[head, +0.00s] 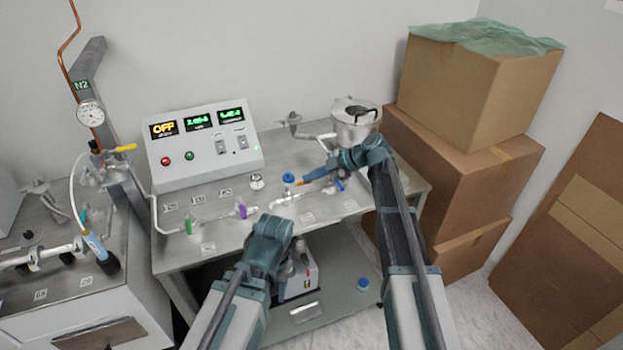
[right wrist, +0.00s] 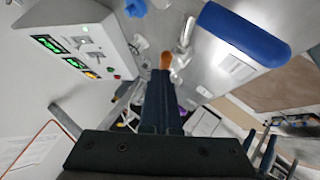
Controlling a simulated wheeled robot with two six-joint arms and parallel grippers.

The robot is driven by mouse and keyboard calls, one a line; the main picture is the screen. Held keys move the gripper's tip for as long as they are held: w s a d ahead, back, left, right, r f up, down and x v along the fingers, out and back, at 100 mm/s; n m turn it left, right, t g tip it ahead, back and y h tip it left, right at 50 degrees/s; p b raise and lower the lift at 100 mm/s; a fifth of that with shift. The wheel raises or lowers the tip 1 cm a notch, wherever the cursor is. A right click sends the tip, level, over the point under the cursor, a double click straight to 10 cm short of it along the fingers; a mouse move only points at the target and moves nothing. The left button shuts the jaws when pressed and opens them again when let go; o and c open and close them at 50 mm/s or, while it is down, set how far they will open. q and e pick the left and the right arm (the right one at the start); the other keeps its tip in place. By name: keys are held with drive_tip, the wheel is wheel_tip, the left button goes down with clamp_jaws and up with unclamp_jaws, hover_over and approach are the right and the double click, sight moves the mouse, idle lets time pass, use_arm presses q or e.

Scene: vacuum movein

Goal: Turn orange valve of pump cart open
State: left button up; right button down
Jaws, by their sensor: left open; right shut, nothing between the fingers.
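The pump cart (head: 225,262) has a steel top with glass tubing and several coloured valves. The orange valve (head: 299,184) shows as a small orange piece at the tip of my right gripper (head: 304,181). In the right wrist view the orange valve (right wrist: 166,60) lies just beyond the shut fingertips (right wrist: 164,72). Whether they touch it I cannot tell; the fingers hide part of the area. My right gripper is shut and empty. My left gripper (head: 288,268) is open, low in front of the cart's front edge, away from the valves; its fingers are hard to make out.
Close by are a blue valve (head: 289,178), another blue handle (head: 340,185), a purple valve (head: 241,209) and a green valve (head: 188,226). A control box (head: 203,147) stands behind, a metal vessel (head: 355,122) back right. Cardboard boxes (head: 447,165) stand to the right.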

drive_tip(key=shift+a, duration=0.1)
idle(0.7)
drive_tip(key=shift+s+a, duration=0.5)
